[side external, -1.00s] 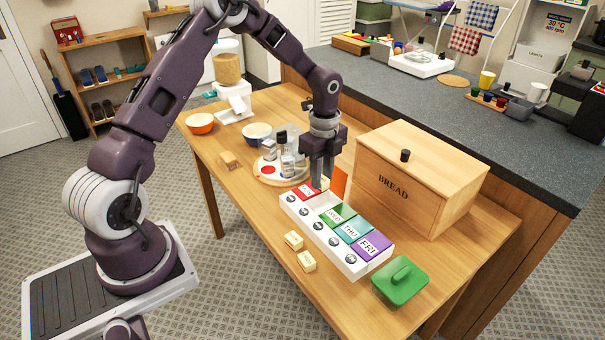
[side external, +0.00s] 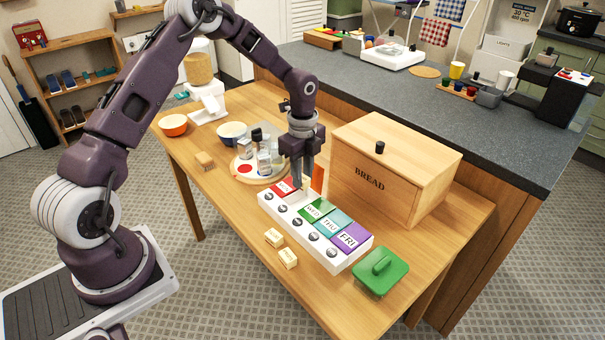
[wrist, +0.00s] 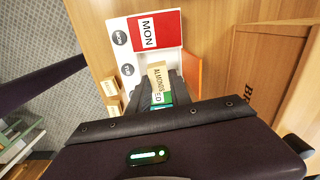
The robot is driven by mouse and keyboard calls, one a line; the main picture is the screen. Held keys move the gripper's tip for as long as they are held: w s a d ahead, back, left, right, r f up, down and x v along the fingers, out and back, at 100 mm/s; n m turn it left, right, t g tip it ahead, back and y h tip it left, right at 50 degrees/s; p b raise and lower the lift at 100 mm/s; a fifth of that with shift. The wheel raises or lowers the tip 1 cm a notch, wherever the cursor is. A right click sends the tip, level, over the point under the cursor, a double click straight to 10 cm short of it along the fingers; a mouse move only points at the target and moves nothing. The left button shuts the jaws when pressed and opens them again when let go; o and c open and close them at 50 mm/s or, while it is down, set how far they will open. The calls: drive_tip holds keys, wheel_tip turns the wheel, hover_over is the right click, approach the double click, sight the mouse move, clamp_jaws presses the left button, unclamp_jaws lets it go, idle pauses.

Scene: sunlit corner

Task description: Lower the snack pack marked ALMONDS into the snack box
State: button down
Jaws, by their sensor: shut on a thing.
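My gripper (side external: 301,181) points down over the white snack box (side external: 330,264), at the uncovered second compartment beside the red MON lid (side external: 285,186). It is shut on the cream snack pack marked ALMONDS (wrist: 157,76), which the wrist view shows between the fingers (wrist: 160,92). In the side view the fingers mostly hide the pack, and I cannot tell whether its lower end is inside the compartment. The orange lid (side external: 317,178) of this compartment stands upright behind it. The green WED (side external: 314,209), teal THU (side external: 333,221) and purple FRI (side external: 351,238) lids are closed.
The wooden bread bin (side external: 392,165) stands close behind the box.

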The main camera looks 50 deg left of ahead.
drive_tip(key=shift+f, duration=1.6)
drive_tip(key=shift+f, duration=0.1)
drive_tip(key=c, duration=1.1)
unclamp_jaws()
drive_tip(key=shift+n, duration=0.4)
drive_tip(key=r, duration=0.7)
drive_tip(key=s+r, duration=0.1)
drive_tip(key=r, duration=0.2)
drive_tip(key=shift+d+r, duration=0.3)
drive_tip(key=shift+d, duration=0.1)
drive_tip(key=s+d+r+n+t, duration=0.1)
drive_tip(key=s+d+r+n, duration=0.25)
drive_tip(key=s+r, duration=0.25)
drive_tip(key=s+d+r+n+t+y, duration=0.1)
drive_tip(key=s+d+r+n+t, duration=0.1)
drive_tip(key=s+r+n, duration=0.35)
drive_tip(key=s+d+r+n+t, duration=0.1)
drive_tip(key=s+d+r+n, duration=0.1)
drive_tip(key=s+r, duration=0.55)
drive_tip(key=s+d+n, duration=0.1)
drive_tip(key=s+n, duration=0.1)
drive_tip(key=s, duration=0.3)
drive_tip(key=s+d+f+n+t+h, duration=0.1)
drive_tip(key=s+n, duration=0.2)
drive_tip(key=s, duration=0.1)
drive_tip(key=shift+s+d+t, duration=0.25)
drive_tip(key=shift+s+t, duration=0.05)
drive_tip(key=shift+s, duration=0.05)
